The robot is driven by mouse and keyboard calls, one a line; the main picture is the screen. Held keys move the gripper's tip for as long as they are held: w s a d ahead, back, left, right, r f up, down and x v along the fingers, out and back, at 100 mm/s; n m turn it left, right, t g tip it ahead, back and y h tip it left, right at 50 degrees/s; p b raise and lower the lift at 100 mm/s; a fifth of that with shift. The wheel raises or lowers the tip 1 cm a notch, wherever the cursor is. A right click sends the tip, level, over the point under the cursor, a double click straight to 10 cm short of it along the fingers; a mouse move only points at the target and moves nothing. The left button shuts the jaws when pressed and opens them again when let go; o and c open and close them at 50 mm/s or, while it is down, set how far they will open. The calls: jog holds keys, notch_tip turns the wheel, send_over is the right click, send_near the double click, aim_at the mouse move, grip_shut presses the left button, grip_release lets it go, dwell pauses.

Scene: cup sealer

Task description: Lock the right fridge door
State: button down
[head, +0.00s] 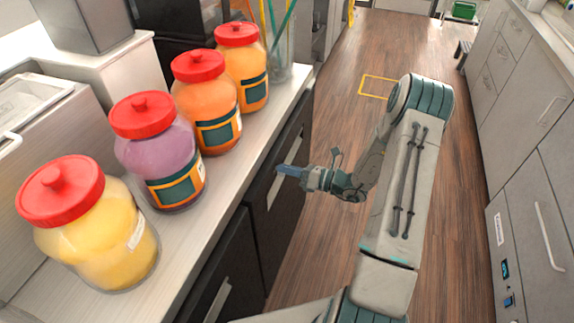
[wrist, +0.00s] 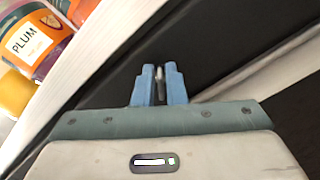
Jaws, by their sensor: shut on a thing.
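The right fridge door (head: 284,210) is a dark panel under the counter, the farther of two in the head view. It looks flush with the front. A pale handle strip (head: 274,188) runs along it. My gripper (head: 284,169) is at the upper part of this door, fingers pointing left at it. In the wrist view the blue fingers of my gripper (wrist: 160,84) are close together around a small pale metal piece (wrist: 159,75), likely a key or lock part, against the dark front. The fingers hide most of it, so its turn cannot be told.
The left fridge door (head: 232,250) is nearer, with its own handle (head: 217,300). Several red-lidded jars (head: 175,175) stand on the pale counter (head: 222,187) above. Wooden floor (head: 335,110) is open beyond; grey cabinets (head: 525,120) line the right side.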

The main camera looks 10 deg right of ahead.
jog(key=m+p, duration=0.1)
jog(key=m, duration=0.2)
jog(key=m+p, duration=0.2)
jog(key=m, duration=0.2)
jog(key=m+p, duration=0.1)
jog(key=m, duration=0.2)
jog(key=shift+w+d+f+m+p, duration=0.2)
jog(key=shift+f+m+p, duration=0.1)
jog(key=shift+f+p, duration=0.1)
jog(key=shift+m, duration=0.3)
jog(key=c, duration=1.6)
grip_release()
jog(key=b+v, duration=0.3)
jog(key=v, duration=1)
jog(key=shift+s+d, duration=0.25)
jog(key=shift+d, duration=0.1)
